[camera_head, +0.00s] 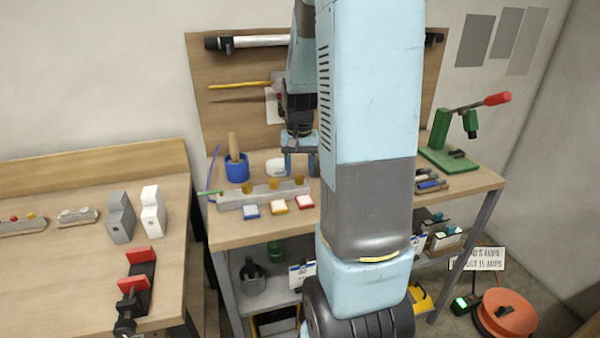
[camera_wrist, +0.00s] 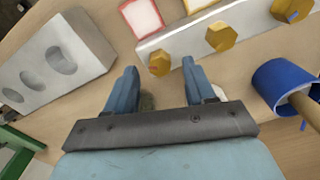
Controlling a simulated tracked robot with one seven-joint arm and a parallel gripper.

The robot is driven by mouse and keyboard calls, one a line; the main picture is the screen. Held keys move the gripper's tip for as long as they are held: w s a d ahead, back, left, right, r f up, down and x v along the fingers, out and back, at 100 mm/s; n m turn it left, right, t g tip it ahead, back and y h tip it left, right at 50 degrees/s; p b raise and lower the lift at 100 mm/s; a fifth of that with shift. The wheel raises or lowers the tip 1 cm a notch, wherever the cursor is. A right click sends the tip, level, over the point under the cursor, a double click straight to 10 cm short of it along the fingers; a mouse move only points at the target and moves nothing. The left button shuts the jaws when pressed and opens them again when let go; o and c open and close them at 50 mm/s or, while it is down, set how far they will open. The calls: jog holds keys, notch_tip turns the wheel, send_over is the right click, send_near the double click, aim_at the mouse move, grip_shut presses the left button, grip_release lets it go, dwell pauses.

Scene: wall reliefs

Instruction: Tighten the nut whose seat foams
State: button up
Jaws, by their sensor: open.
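A pale bar (camera_head: 235,201) on the bench carries three gold hex nuts: left (camera_head: 248,188), middle (camera_head: 274,184) and right (camera_head: 299,180). In the wrist view these are the far right nut (camera_wrist: 288,10), the middle nut (camera_wrist: 221,37) and the nearest nut (camera_wrist: 159,64). Blue, yellow and red framed tiles lie before the bar. I cannot make out foam at any seat. My gripper (camera_head: 300,168) is open and points down by the bar's right end. In the wrist view the nearest nut shows between its fingertips (camera_wrist: 160,67); I see no contact.
A blue pot (camera_head: 237,171) with a wooden handle and a white tub (camera_head: 276,165) stand behind the bar. A grey block with holes (camera_wrist: 85,55) lies nearby. A green press (camera_head: 445,158) stands at the right. My arm hides part of the bench.

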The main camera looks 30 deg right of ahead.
aim_at(300, 176)
notch_tip(300, 176, up, 12)
dwell(0.4)
dwell(0.4)
jog(key=s+a+r+n+t, duration=0.2)
jog(key=s+a+r+n, duration=0.1)
jog(key=s+a, duration=0.5)
jog(key=s+a+r+n+t, duration=0.3)
jog(key=s+a, duration=0.5)
jog(key=s, duration=0.1)
jog(key=shift+s+r+t, duration=0.2)
jog(key=shift+r+t, duration=0.05)
jog(key=shift+t, duration=0.05)
jog(key=shift+o, duration=0.3)
dwell(1.0)
